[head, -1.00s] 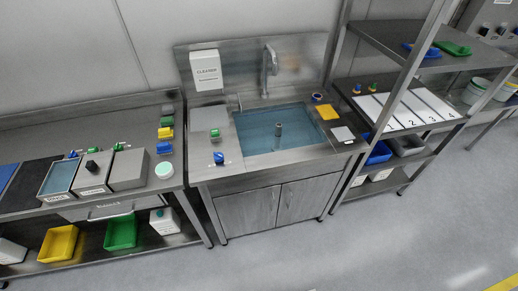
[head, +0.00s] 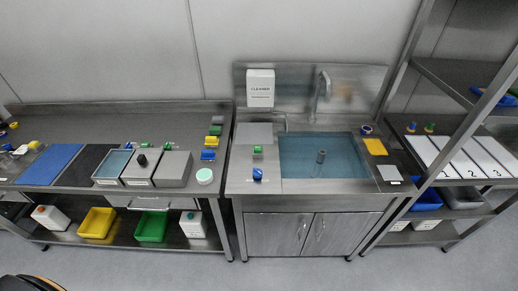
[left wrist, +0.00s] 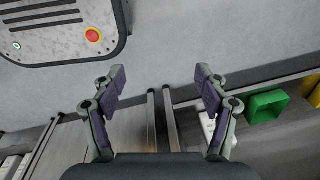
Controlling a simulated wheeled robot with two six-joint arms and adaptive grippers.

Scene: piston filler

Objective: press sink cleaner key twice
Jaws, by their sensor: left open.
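A white box labelled CLEANER (head: 260,88) is fixed to the metal splashback behind the sink (head: 325,172) in the head view. On the counter left of the basin are a small green block-like part (head: 258,152) and a blue knob-like part (head: 257,174). I cannot tell from this distance whether a separate key is on the cleaner box. My left gripper (left wrist: 160,90) is open and empty in the left wrist view, away from the sink top, with floor and furniture fronts behind it. Neither gripper shows in the head view.
A faucet (head: 320,88) rises behind the basin. The left bench holds a blue mat (head: 50,164) and metal boxes, with a yellow bin (head: 97,222) and a green bin (head: 151,226) beneath. A metal shelf rack (head: 410,90) stands right of the sink. The floor in front is clear.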

